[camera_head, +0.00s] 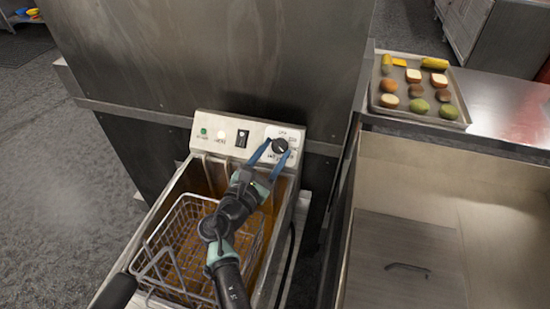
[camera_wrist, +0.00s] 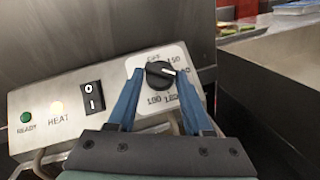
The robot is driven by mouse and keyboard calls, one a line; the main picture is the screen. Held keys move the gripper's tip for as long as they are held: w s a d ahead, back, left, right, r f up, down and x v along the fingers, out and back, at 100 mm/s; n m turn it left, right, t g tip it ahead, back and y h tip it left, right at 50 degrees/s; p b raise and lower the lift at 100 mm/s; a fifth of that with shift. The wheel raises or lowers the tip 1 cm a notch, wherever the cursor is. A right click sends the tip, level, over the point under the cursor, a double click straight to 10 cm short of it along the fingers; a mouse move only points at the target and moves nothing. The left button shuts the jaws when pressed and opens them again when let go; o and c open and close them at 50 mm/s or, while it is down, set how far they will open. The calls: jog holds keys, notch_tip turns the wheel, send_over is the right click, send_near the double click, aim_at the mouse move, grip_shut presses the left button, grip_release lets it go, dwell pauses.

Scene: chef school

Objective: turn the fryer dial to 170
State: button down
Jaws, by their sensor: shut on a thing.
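The fryer dial (camera_head: 279,145) is a black round knob on the light control panel (camera_head: 228,146) of the fryer. In the wrist view, the dial (camera_wrist: 160,73) sits between the two blue fingers of my gripper (camera_wrist: 160,82), which is shut on it. My gripper (camera_head: 275,151) reaches the dial from the front in the head view. The dial's white mark points right and slightly down, toward a number partly hidden by the right finger. Other marks below are hard to read.
A wire basket (camera_head: 190,243) sits in the fryer beneath my arm. A rocker switch (camera_wrist: 92,97), a lit heat lamp (camera_wrist: 57,107) and a green ready lamp (camera_wrist: 26,117) are left of the dial. A food tray (camera_head: 381,101) lies on the counter at right.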

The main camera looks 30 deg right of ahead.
jog(key=shift+f+m+g+b, duration=0.1)
jog(key=shift+m+g+b, duration=0.2)
jog(key=shift+m+g, duration=0.3)
jog(key=shift+c, duration=1.8)
grip_release()
notch_tip(320, 180, up, 10)
jog(key=p, duration=0.1)
jog(key=shift+p, duration=0.3)
